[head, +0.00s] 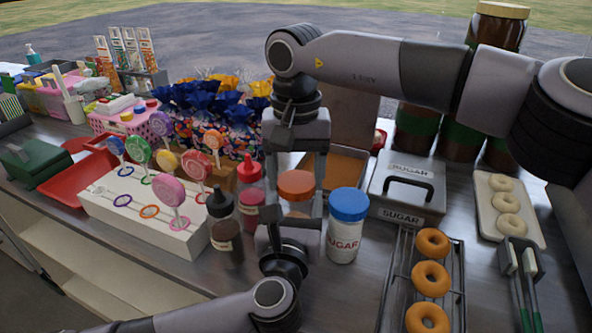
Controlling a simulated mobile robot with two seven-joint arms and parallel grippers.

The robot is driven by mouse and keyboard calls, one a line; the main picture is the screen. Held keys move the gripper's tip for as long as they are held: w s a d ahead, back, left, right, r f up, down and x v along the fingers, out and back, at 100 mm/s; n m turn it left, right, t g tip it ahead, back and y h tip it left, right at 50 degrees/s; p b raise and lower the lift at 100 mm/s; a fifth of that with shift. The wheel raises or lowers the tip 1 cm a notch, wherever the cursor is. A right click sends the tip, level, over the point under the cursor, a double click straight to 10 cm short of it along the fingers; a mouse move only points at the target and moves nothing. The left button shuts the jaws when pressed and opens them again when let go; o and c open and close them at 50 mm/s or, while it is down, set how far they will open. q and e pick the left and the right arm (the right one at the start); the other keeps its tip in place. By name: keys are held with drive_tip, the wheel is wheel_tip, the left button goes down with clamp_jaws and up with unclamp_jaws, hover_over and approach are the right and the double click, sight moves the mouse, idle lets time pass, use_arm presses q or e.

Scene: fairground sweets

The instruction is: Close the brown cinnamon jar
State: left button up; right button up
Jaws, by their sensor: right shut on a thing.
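The brown cinnamon jar (296,208) stands at the middle of the counter, mostly hidden by my grippers. Its orange-brown lid (296,184) is at the top of it; I cannot tell whether it is seated or slightly raised. My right gripper (297,178) reaches down from above, shut on the lid, with a finger on each side. My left gripper (288,222) comes up from the front, its fingers on either side of the jar's body. Whether these fingers press on the jar is not clear.
A blue-lidded sugar jar (345,232) stands close on the right. A red-capped bottle (250,195) and a black-capped bottle (224,230) stand close on the left. A sugar box (407,180) and a doughnut rack (398,290) lie further right. A lollipop stand (140,222) is left.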

drive_tip(key=shift+f, duration=0.45)
